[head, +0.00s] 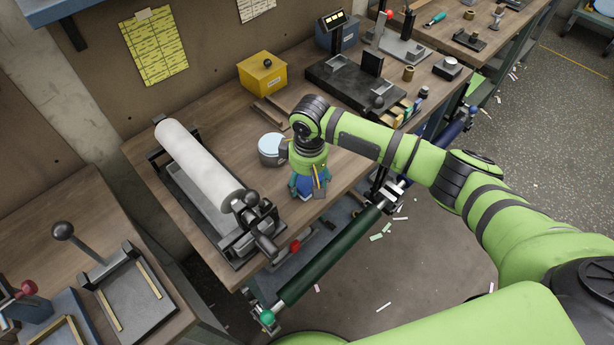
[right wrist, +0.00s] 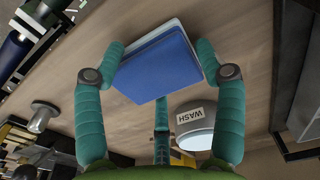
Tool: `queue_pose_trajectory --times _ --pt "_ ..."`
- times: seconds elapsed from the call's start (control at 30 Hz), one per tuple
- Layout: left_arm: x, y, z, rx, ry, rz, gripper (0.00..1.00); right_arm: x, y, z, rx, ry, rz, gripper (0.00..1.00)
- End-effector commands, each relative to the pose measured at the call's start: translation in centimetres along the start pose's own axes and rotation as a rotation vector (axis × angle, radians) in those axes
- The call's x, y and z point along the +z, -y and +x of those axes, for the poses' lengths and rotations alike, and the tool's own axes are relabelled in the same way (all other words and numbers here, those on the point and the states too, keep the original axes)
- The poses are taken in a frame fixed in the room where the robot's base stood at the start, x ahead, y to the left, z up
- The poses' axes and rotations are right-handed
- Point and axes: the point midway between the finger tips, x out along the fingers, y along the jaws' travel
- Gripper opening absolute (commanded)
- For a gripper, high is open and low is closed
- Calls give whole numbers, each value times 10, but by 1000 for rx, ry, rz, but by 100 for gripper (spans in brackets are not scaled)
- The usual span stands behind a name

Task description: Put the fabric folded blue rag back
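The folded blue rag (right wrist: 158,66) lies flat in the right wrist view, with a paler layer along its far edge. In the head view a little of its blue (head: 303,184) shows below my right gripper, near the front edge of the workbench. My right gripper (right wrist: 161,52) points down at the rag. Its two teal side fingers are spread to the rag's left and right edges, overlapping them in the picture; a third finger is at the near side. I cannot tell whether they press on it. My left gripper is not in view.
A light-lidded pot labelled WASH (right wrist: 194,124) stands close beside the gripper; it also shows in the head view (head: 271,150). A white roller (head: 198,165) is to the left. A yellow box (head: 262,74) stands behind. A dark green roller (head: 330,258) runs below the bench edge.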

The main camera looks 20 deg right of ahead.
Motion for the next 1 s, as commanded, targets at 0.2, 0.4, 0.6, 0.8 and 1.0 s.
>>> queue_pose_trajectory --times 0.2,0.4,0.6,0.8,1.0 --pt "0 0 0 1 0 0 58 0 0 0 0 0 0 96" --pt "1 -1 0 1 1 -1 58 0 0 -1 0 0 0 96" --pt "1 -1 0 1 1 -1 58 -1 0 -20 0 -4 0 96" --pt "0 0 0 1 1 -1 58 -1 0 -63 1 -5 0 96" --pt "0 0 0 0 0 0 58 0 0 -101 1 -3 -1 96"
